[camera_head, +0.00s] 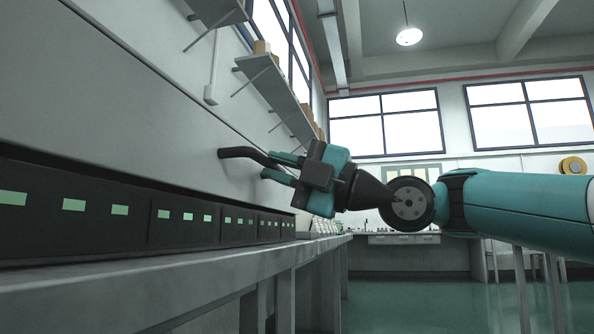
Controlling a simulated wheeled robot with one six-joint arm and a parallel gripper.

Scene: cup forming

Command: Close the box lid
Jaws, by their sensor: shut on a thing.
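A large light-grey panel that looks like the box lid (110,110) fills the left of the head view. Its lower edge runs slantwise above a dark base (130,225) with green lit patches, and a dark gap shows between them. A black bent handle (238,153) sticks out from the panel near its far end. My gripper (270,165), with teal fingers, is at the handle's outer end and shut on it. The exact grip is partly hidden by the fingers. The inside of the box is not in view.
The dark base stands on a long grey bench (150,280). Wall shelves (265,80) with small boxes hang above. Green floor (440,300) is open to the right of the bench, with another bench (405,240) at the back.

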